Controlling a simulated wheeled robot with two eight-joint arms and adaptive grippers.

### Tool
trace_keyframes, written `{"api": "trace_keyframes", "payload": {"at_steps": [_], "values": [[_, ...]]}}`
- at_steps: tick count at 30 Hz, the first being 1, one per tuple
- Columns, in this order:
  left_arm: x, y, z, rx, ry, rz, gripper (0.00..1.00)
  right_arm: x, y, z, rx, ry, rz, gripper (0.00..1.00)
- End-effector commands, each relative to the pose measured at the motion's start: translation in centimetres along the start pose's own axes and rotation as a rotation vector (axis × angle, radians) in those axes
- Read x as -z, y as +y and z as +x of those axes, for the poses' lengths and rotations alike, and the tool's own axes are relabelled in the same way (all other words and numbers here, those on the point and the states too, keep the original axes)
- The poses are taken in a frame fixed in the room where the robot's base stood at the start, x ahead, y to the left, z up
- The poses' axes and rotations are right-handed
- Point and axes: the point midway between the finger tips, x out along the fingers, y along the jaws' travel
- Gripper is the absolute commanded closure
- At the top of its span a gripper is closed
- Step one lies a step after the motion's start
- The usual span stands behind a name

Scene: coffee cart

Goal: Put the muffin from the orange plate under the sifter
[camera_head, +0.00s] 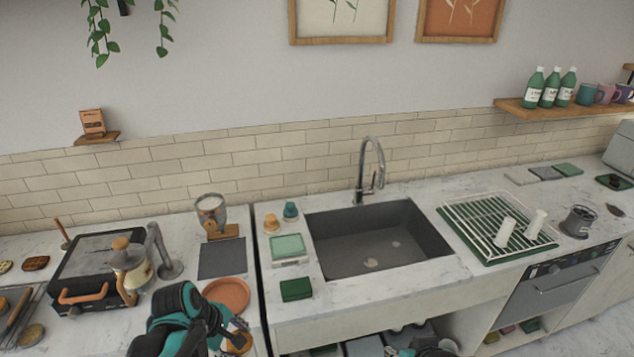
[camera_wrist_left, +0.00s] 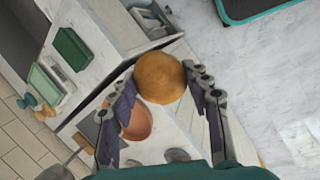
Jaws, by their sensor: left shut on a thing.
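My left gripper (camera_head: 236,336) is shut on the golden-brown muffin (camera_wrist_left: 159,77) in the left wrist view, one finger on each side of it. The muffin is held off the orange plate (camera_head: 226,292), toward the front of the counter in the head view. The plate also shows in the left wrist view (camera_wrist_left: 139,123); its visible part is bare. The sifter (camera_head: 211,208) stands behind the plate, with a dark grey square mat (camera_head: 222,258) in front of it. My right gripper (camera_head: 430,349) shows only in part at the bottom edge; its fingers cannot be made out.
A glass jug with a wooden lid (camera_head: 128,262) and a black press or grill (camera_head: 92,260) stand left of the mat. A dish rack (camera_head: 495,228) is farther right.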

Motion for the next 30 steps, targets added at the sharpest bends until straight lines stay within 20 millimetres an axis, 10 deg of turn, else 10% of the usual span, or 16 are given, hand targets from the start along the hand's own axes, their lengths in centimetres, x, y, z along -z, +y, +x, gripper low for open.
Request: {"api": "trace_keyframes", "payload": {"at_steps": [18, 30], "values": [[2.6, 1.2, 13.2, 0.161, -0.327, 1.047, 0.81, -3.3, 0.0, 4.6, 0.0, 0.0, 0.0, 0.6], [3.0, 0.9, 15.1, 0.188, -0.38, 1.226, 0.81, -3.5, 0.0, 5.0, 0.0, 0.0, 0.0, 0.6]]}}
